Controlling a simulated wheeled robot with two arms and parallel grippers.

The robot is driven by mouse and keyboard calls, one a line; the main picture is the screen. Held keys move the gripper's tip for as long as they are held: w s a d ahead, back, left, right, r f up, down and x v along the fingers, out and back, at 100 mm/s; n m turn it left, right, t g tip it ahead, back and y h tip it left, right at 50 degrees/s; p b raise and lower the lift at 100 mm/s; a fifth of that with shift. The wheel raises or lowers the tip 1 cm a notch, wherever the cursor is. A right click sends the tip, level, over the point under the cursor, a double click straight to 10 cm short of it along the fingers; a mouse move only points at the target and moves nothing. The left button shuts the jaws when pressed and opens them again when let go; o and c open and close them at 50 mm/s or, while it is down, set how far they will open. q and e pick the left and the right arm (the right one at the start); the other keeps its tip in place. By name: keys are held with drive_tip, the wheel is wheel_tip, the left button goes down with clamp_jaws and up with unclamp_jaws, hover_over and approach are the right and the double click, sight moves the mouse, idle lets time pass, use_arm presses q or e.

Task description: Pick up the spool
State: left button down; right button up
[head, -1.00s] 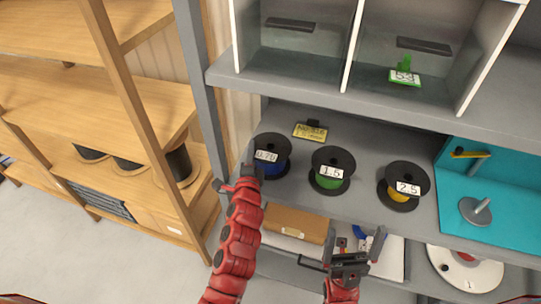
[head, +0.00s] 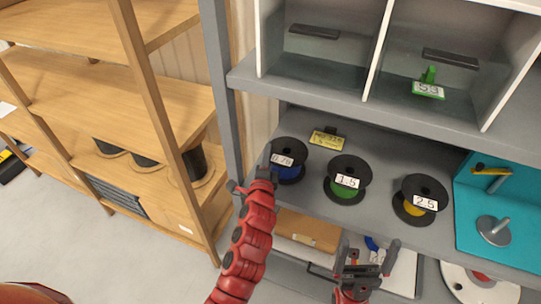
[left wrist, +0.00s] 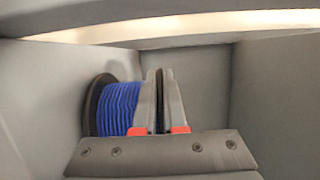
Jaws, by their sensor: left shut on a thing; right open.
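The blue spool (head: 291,173) has black flanges and a 0.75 label. It is at the left of the grey shelf (head: 390,230) in the head view. My left gripper (head: 266,174) meets its left front edge. In the left wrist view the spool's blue winding (left wrist: 120,108) is left of the fingers, and my left gripper (left wrist: 160,105) is shut on its near-side flange, which the fingers mostly hide. I cannot tell whether the spool is clear of the shelf. My right gripper (head: 366,252) is open and empty below the shelf's front edge.
A green spool (head: 345,192) and a yellow spool (head: 413,209) stand to the right. A yellow tag (head: 326,138) lies behind. A grey upright (head: 219,90) is close on the left, and compartments (head: 375,45) hang above. A turquoise holder (head: 510,240) is at the right.

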use_arm(q)
wheel_tip(320, 180, up, 2)
drive_tip(key=shift+d, duration=0.1)
drive_tip(key=shift+r+b, duration=0.4)
drive_tip(key=shift+r, duration=0.2)
drive_tip(key=s+a+p, duration=0.1)
drive_tip(key=s+a, duration=0.1)
drive_tip(key=s, duration=0.5)
drive_tip(key=s+a+r+p, duration=0.1)
drive_tip(key=s+a, duration=0.2)
drive_tip(key=s, duration=0.5)
drive_tip(key=shift+a+r+p, duration=0.25)
drive_tip(key=shift+p, duration=0.05)
drive_tip(key=c, duration=1.5)
unclamp_jaws()
clamp_jaws()
